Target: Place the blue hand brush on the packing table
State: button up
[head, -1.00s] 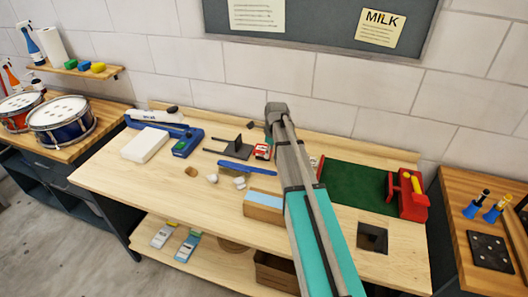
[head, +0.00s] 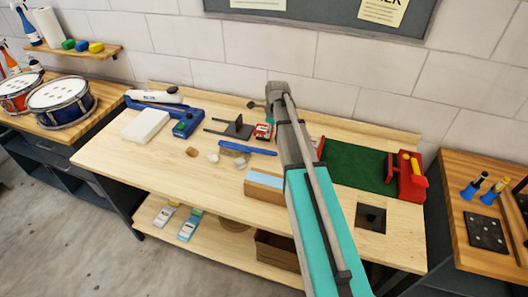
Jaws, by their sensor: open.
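The blue hand brush (head: 247,147) lies on the light wooden bench (head: 150,175), left of my arm. Its long blue handle points right, with the bristle part at its left end. Small white lumps (head: 213,158) lie just in front of it. My arm rises from the bottom right and crosses the bench; my gripper does not show and may be hidden behind the arm. Nothing in view marks which surface is the packing table. Other wooden tops stand at the left (head: 60,125) and at the right (head: 455,225).
A green mat (head: 358,166) and red device (head: 408,180) are right. The bench's front left is clear.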

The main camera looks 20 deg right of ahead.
jog(key=s+a+n, duration=0.5)
jog(key=s+n, duration=0.6)
jog(key=n, duration=0.1)
jog(key=s+a+n+h, duration=0.1)
jog(key=s+a+n, duration=0.4)
jog(key=s+n, duration=0.7)
jog(key=shift+s+n+g, duration=0.3)
jog(key=shift+n+g, duration=0.1)
